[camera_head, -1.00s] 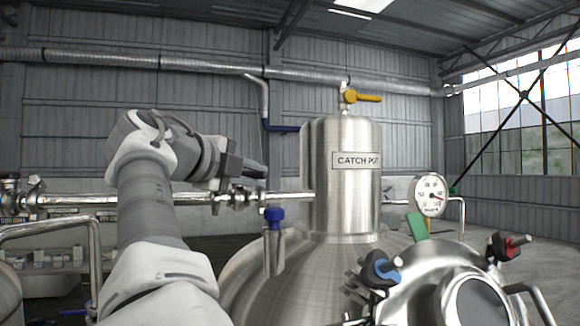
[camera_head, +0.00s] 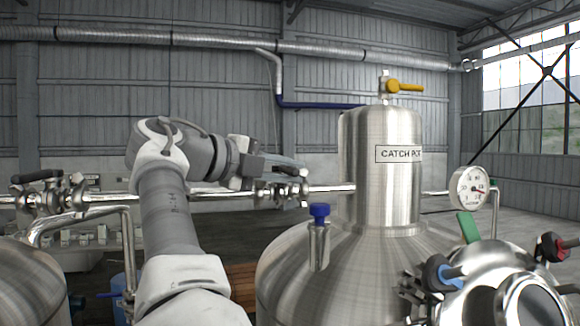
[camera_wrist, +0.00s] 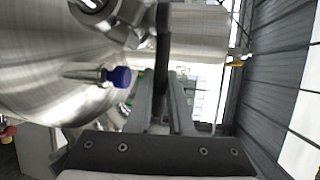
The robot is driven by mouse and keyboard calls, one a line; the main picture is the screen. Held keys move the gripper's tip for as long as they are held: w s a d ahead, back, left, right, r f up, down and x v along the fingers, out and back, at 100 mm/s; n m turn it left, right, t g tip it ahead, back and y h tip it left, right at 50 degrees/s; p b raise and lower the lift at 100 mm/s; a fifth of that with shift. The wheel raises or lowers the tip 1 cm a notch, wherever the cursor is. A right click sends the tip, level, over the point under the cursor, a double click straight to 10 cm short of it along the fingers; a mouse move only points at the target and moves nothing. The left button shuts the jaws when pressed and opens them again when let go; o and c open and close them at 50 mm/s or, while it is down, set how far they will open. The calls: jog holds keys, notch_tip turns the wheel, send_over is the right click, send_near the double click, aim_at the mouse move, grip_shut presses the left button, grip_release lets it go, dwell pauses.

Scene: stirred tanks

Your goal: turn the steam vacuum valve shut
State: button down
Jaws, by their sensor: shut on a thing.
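The valve (camera_head: 284,192) sits on the horizontal steel pipe to the left of the catch pot in the head view. Its steel body and clamps show just below my gripper (camera_head: 290,162). In the wrist view, my gripper (camera_wrist: 163,78) is shut on a dark, narrow lever (camera_wrist: 163,45), which lies between the two fingers. I take this lever to be the valve's handle. The steel valve body shows at the top left of the wrist view (camera_wrist: 105,12). In the head view the handle is mostly hidden by my fingers.
The catch pot (camera_head: 380,190) rises right of the valve from a domed tank (camera_head: 300,270). A blue-capped fitting (camera_head: 319,215) stands on the dome below the gripper. A yellow-handled valve (camera_head: 404,87) tops the pot. Another dark-handled valve (camera_head: 37,177) is at far left.

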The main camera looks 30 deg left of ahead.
dwell(0.5)
jog(key=c, duration=1.1)
grip_release()
jog(key=shift+s, duration=0.1)
